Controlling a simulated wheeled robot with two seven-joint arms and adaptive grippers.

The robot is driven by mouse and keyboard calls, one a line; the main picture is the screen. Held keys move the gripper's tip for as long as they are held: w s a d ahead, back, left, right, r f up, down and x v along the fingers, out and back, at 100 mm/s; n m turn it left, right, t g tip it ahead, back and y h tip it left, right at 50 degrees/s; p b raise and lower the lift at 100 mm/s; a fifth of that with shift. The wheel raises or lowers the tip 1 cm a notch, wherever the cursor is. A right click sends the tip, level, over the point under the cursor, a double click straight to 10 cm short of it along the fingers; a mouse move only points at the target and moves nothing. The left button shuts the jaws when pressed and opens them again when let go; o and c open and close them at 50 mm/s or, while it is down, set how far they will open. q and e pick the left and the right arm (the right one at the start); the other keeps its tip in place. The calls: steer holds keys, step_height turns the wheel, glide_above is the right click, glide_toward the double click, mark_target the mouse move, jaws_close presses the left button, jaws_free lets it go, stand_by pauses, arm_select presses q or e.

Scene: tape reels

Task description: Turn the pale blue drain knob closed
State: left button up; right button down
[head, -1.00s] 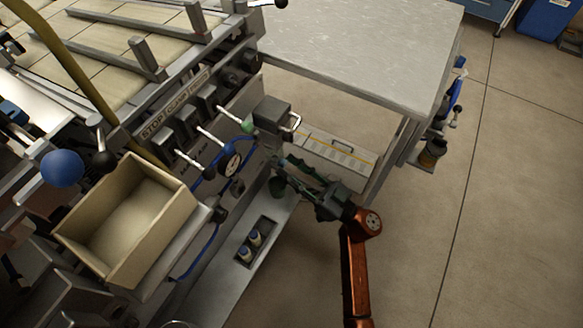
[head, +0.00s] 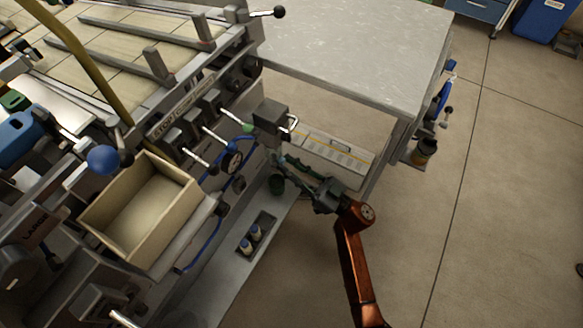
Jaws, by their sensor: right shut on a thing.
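My right gripper (head: 283,162) reaches in from the lower right on its orange arm. Its dark fingers are at the side of the machine, just below a grey box with a bent metal handle (head: 272,118). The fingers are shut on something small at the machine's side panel. This is where the pale blue drain knob seems to be, but the fingers hide it and I cannot make out its colour or angle. My left gripper is not in view.
A tan open bin (head: 140,212) and a blue ball knob (head: 103,159) are at left. Levers with pale rods (head: 218,137) and a blue hose (head: 198,247) are left of the gripper. A grey table (head: 360,55) stands behind.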

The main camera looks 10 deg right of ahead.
steer(key=shift+s+a+r+n+g+y+p, duration=0.1)
steer(key=shift+a+r+n+g+y+p, duration=0.1)
steer(key=shift+r+n+p, duration=0.25)
steer(key=shift+a+r+n+g+y+p, duration=0.1)
steer(key=shift+r+n+g+y+p, duration=0.15)
steer(key=shift+p, duration=0.4)
steer(key=shift+d+f+n, duration=0.2)
steer(key=shift+f+n, duration=0.15)
steer(key=shift+n, duration=0.05)
steer(key=shift+f+n+g, duration=0.25)
steer(key=shift+n+g, duration=0.3)
steer(key=shift+n, duration=0.15)
steer(key=shift+f+n+y+b, duration=0.15)
steer(key=shift+n+y+b, duration=0.15)
steer(key=shift+n, duration=0.2)
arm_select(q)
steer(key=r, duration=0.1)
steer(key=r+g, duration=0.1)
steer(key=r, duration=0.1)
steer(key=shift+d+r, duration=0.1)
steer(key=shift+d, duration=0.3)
arm_select(e)
steer(key=shift+d+n, duration=0.15)
steer(key=shift+n, duration=0.15)
steer(key=shift+f, duration=0.1)
steer(key=c, duration=1.9)
jaws_free()
steer(key=shift+d, duration=0.2)
steer(key=shift+c, duration=0.2)
steer(key=shift+o, duration=0.7)
